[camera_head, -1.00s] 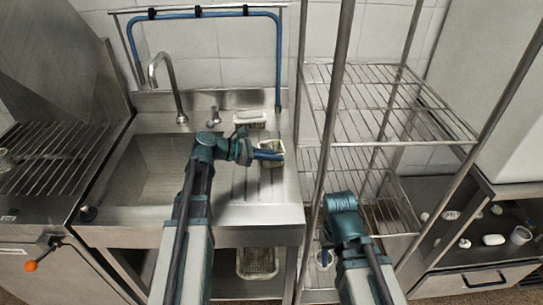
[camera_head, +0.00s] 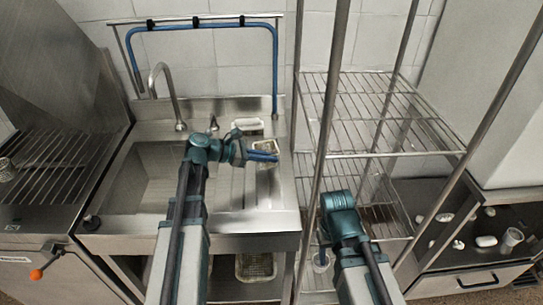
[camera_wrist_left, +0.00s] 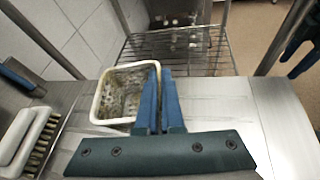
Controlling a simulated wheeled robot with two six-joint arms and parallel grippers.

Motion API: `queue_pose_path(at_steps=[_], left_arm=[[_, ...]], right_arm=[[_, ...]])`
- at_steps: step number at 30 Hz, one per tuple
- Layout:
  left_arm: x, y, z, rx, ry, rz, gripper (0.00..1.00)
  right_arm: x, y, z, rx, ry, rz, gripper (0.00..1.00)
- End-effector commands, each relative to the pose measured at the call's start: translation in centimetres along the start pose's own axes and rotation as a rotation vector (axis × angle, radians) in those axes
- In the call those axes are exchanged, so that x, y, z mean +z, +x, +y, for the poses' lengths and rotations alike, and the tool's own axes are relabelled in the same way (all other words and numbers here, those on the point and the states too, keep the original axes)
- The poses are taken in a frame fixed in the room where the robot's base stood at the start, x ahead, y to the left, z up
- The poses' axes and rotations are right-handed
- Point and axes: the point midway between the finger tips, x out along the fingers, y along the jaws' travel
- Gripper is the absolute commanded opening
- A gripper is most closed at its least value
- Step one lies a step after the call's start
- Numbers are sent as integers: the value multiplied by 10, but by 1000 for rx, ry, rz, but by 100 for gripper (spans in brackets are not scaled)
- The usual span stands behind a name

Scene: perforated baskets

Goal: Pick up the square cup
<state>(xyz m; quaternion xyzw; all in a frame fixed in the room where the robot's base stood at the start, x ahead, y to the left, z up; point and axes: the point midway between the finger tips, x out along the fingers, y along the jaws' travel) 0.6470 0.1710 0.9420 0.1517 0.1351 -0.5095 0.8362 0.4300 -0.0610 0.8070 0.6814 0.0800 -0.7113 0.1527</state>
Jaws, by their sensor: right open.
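The square cup (camera_head: 266,146) stands at the right side of the sink counter, pale-rimmed with a speckled inside. In the left wrist view the square cup (camera_wrist_left: 123,92) lies left of the fingers, with its right wall between them. My left gripper (camera_head: 264,157) has its blue fingers close together at that wall; it also shows in the left wrist view (camera_wrist_left: 161,100). It looks shut on the rim. I cannot tell whether the cup's base touches the counter. My right gripper (camera_head: 321,257) points down by the wire rack, open and partly hidden.
A white-backed brush (camera_wrist_left: 30,140) lies left of the cup in the left wrist view. The sink basin (camera_head: 158,180) and faucet (camera_head: 165,90) are to the left. A wire rack (camera_head: 375,125) stands right. A basket (camera_head: 255,267) is on the shelf below.

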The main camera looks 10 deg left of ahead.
Motion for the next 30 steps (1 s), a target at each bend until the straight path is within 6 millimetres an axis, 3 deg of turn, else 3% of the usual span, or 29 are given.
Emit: queue_pose_path(at_steps=[9,15,21,30], left_arm=[[-17,-70,-41,5,-3,1,0],[-25,-104,-59,4,-2,1,0],[-30,-121,-68,2,-1,1,0],[-31,-127,-71,1,0,0,0]], right_arm=[[0,-6,1,0,0,0,50],[1,-10,1,0,0,0,50],[1,-11,1,0,0,0,50],[1,-11,1,0,0,0,50]])
